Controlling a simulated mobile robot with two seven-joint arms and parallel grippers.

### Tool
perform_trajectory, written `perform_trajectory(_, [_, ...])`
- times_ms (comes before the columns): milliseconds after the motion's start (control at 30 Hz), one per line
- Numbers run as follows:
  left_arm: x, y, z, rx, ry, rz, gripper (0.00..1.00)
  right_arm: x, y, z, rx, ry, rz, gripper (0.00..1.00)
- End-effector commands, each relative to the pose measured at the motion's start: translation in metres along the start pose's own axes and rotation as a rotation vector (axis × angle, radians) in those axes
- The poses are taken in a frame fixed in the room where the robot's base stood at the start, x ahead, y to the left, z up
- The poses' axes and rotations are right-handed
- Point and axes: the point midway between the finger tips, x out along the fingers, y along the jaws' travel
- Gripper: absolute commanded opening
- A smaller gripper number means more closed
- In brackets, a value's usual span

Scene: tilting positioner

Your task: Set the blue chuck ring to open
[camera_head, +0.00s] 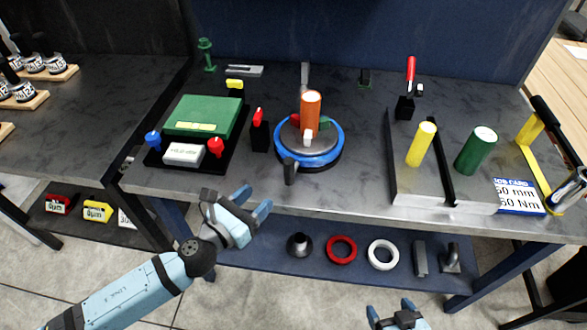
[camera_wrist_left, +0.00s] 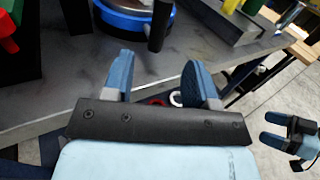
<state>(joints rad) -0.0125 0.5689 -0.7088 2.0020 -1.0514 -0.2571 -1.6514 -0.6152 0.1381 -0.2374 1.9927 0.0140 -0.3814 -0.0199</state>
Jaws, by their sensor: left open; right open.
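The blue chuck ring (camera_head: 335,151) circles a grey round plate on the workbench, near the middle of the head view. A black handle (camera_head: 290,172) sticks out at its front left. An orange cylinder (camera_head: 310,108) stands on the plate. The ring also shows at the top of the left wrist view (camera_wrist_left: 112,18), cut off by the frame edge. My left gripper (camera_head: 262,205) is open and empty at the bench's front edge, below and left of the ring and apart from it. My right gripper (camera_head: 391,310) is open and empty, low in front of the bench, partly out of frame.
A green block on a black base (camera_head: 205,115) and a black clamp with a red lever (camera_head: 259,132) stand left of the ring. A grey tray (camera_head: 400,190) with yellow and green cylinders is at right. A lower shelf (camera_head: 270,252) holds rings. Bare bench lies around the handle.

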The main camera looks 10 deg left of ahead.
Motion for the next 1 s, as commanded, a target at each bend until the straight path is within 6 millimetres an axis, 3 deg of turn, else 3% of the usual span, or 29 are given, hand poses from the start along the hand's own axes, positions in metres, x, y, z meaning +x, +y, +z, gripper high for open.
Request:
perform_trajectory(167, [0.015, 0.000, 0.003, 0.036, -0.006, -0.004, 0.53, -0.002, 0.001, -0.005, -0.001, 0.004, 0.001, 0.81])
perform_trajectory(700, [0.119, -0.001, 0.002, 0.030, -0.004, -0.003, 0.53, -0.009, 0.003, -0.016, -0.004, 0.007, 0.005, 0.81])
perform_trajectory(1000, [0.138, -0.001, 0.001, 0.030, -0.003, -0.004, 0.53, -0.009, 0.002, -0.014, -0.004, 0.002, 0.004, 0.81])
